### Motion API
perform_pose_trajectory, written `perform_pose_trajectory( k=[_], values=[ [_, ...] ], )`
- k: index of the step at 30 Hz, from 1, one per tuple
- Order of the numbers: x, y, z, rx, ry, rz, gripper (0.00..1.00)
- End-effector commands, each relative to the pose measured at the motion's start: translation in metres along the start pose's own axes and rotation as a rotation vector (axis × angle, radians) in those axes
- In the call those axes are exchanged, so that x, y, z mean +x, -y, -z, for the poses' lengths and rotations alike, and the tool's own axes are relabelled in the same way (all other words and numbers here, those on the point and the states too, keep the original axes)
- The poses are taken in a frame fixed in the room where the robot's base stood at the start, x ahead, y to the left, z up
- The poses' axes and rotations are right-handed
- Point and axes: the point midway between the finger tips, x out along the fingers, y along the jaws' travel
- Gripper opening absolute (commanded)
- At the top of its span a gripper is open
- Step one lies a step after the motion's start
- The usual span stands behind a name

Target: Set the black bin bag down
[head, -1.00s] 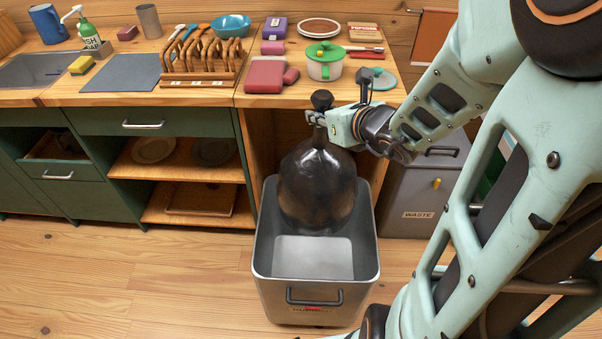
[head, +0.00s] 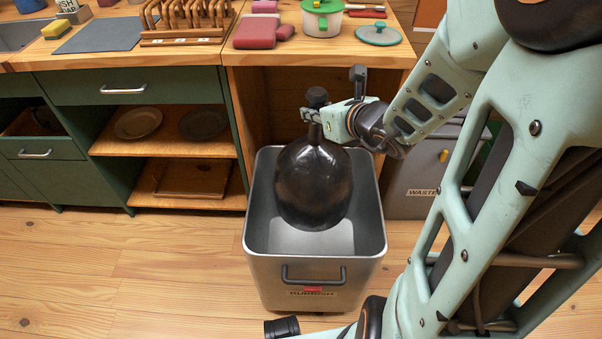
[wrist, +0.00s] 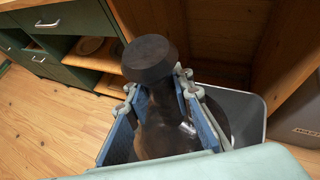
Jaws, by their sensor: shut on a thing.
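The black bin bag (head: 313,188) is a dark, shiny, rounded sack with a narrow neck and a knob on top. It hangs upright over the open grey metal bin (head: 262,265), and its lower part appears to be within the bin's opening. My gripper (head: 312,117) is shut on the neck, just below the knob. In the wrist view the bag's neck (wrist: 158,115) sits between the blue finger pads, under the dark round top. The bag's underside and whether it touches the bin floor cannot be told.
A second grey bin labelled WASTE (head: 415,192) stands at the right, behind my arm. The wooden counter (head: 330,65) holds a green-lidded pot (head: 321,18) and red boxes. Green cabinets (head: 150,88) stand at the left. The wooden floor (head: 130,260) at the front left is clear.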

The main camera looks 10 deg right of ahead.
Motion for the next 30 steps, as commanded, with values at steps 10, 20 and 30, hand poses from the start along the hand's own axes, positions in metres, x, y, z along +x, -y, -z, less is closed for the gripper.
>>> perform_pose_trajectory(
  k=[10, 20, 30],
  values=[
    [0.047, 0.017, 0.048, -0.017, -0.013, -0.025, 0.00],
    [0.085, 0.033, 0.089, -0.028, -0.019, -0.045, 0.00],
    [0.121, 0.047, 0.137, -0.031, -0.015, -0.056, 0.00]
  ],
)
